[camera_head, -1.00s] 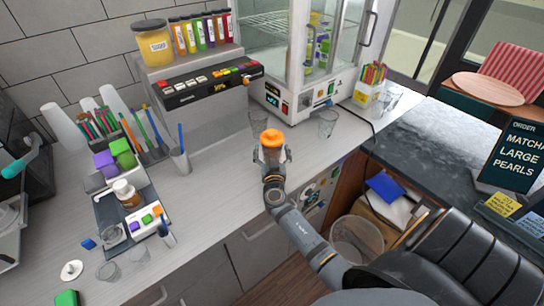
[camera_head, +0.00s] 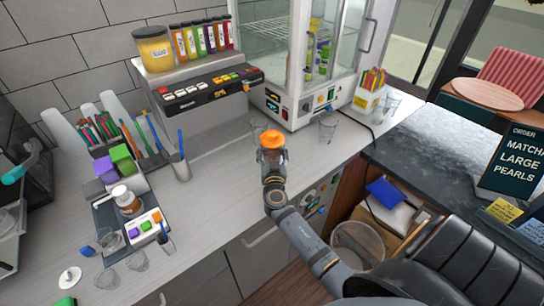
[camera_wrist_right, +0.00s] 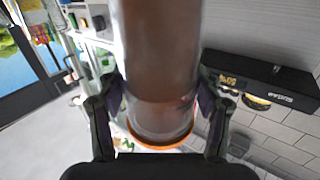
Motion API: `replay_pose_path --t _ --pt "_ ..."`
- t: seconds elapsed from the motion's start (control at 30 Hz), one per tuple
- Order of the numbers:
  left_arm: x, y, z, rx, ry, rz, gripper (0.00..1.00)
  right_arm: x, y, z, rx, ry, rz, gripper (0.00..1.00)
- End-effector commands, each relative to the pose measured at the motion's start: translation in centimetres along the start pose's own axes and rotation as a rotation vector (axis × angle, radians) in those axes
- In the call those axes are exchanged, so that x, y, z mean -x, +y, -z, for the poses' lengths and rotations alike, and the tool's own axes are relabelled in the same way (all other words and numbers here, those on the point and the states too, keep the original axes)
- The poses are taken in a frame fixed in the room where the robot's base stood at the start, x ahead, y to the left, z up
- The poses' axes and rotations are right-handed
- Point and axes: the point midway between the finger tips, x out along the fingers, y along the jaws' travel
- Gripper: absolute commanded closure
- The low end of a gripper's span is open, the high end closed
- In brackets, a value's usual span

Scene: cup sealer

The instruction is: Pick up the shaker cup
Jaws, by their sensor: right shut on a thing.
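The shaker cup (camera_head: 271,141) has an orange lid and a see-through body. In the right wrist view the cup (camera_wrist_right: 160,70) fills the middle, with brown contents and an orange rim at the bottom. The fingers of my right gripper (camera_wrist_right: 158,105) press on both its sides. Whether the cup's base touches the counter is hidden by my gripper. My left gripper is not in view.
Clear cups (camera_head: 327,127) stand behind and right of the shaker cup. A tray of small items (camera_head: 110,205) is at the left. The counter between them is clear.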

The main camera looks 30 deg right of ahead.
Motion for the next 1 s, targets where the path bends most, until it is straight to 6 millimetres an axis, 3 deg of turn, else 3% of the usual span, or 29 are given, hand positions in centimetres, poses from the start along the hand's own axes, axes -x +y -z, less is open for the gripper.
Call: replay_pose_path --t 0.17,0.4,0.6,0.8,1.0 --pt "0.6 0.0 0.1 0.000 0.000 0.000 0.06 0.0 -0.3 6.7 -0.008 0.013 0.004 0.88" --pt "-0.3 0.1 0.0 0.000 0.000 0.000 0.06 0.0 -0.7 15.7 -0.007 0.016 0.003 0.88" --pt "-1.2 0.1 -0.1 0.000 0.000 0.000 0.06 0.1 -0.9 21.5 -0.005 0.013 0.002 0.88" --pt "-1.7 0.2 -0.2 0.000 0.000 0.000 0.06 0.1 -1.1 24.8 -0.002 0.009 0.002 0.88" --pt "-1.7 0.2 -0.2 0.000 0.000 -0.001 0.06 0.1 -1.1 25.8 0.000 0.006 0.002 0.88"
